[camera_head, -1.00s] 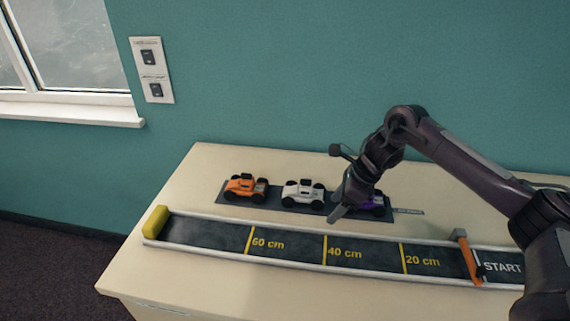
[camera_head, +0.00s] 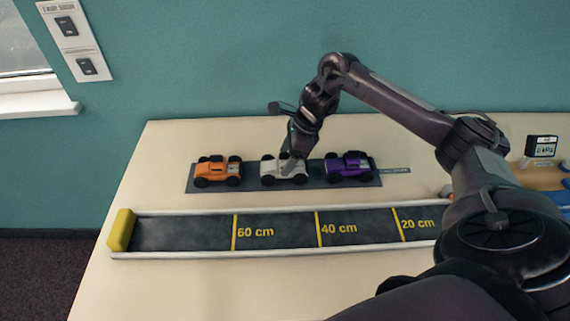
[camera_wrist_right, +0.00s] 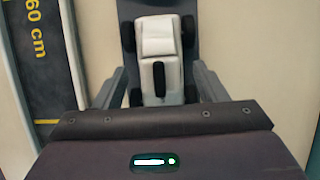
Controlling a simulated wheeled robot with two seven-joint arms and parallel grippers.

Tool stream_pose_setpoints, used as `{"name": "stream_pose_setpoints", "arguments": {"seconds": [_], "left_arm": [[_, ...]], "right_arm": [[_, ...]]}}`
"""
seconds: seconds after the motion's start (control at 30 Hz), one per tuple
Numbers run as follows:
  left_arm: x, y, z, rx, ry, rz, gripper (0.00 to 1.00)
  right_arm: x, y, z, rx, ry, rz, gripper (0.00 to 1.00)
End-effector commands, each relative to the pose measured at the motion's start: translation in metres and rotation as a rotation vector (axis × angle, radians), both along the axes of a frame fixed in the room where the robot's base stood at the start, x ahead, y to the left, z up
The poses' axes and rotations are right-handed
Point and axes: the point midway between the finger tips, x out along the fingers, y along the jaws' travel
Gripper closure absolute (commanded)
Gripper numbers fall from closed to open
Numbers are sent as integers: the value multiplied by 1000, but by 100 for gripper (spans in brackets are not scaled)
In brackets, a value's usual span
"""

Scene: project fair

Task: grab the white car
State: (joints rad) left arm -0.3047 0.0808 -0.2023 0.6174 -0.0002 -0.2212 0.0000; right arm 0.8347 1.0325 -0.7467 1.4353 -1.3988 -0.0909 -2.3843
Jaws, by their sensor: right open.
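The white car (camera_head: 270,169) stands on a dark mat (camera_head: 247,182) between an orange car (camera_head: 217,170) and a purple car (camera_head: 350,166). My right gripper (camera_head: 293,166) is over the white car and hides part of it. In the right wrist view the white car (camera_wrist_right: 160,52) lies ahead, between the lines of the two fingers of my right gripper (camera_wrist_right: 160,88). The fingers are apart, one on each side of the car's near end. I cannot tell how high they are above the mat. My left gripper is in no view.
A track (camera_head: 180,252) with yellow distance marks runs along the front of the table, with a yellow block (camera_head: 120,230) at its left end. A small display (camera_head: 541,147) stands at the back right. The table's left side (camera_head: 150,165) is clear.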

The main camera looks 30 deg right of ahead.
Motion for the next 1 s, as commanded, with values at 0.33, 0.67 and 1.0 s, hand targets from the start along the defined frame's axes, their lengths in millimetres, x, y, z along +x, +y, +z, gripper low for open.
{"name": "stream_pose_setpoints", "arguments": {"seconds": [0.33,0.67,1.0], "left_arm": [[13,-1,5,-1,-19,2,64],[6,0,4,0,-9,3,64],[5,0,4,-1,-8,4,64]], "right_arm": [[3,4,-11,-1,-2,-1,35],[3,4,-11,-1,-2,-1,75],[3,4,-10,-1,-3,0,85]]}}
